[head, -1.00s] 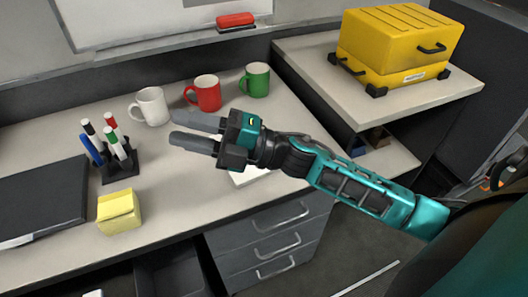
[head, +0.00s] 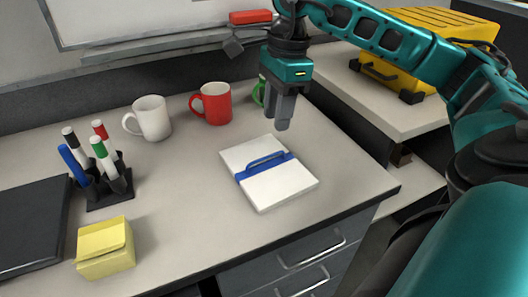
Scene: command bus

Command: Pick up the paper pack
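The paper pack (head: 290,188) is a flat white block with a blue band and a raised blue strap. It lies on the desk, right of the middle in the head view, and is fully visible. My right gripper (head: 278,122) hangs with its fingers pointing down, above and behind the pack as seen here. It is apart from the pack and holds nothing. Its two fingers partly overlap in this view but look parted. My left gripper is not in view.
A red mug (head: 214,105) and a white mug (head: 151,119) stand behind the pack; a green mug (head: 259,92) is partly hidden by my gripper. A pen holder (head: 108,196), yellow note block (head: 104,250) and dark laptop-like slab (head: 30,228) are left. A yellow case (head: 385,75) stands right.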

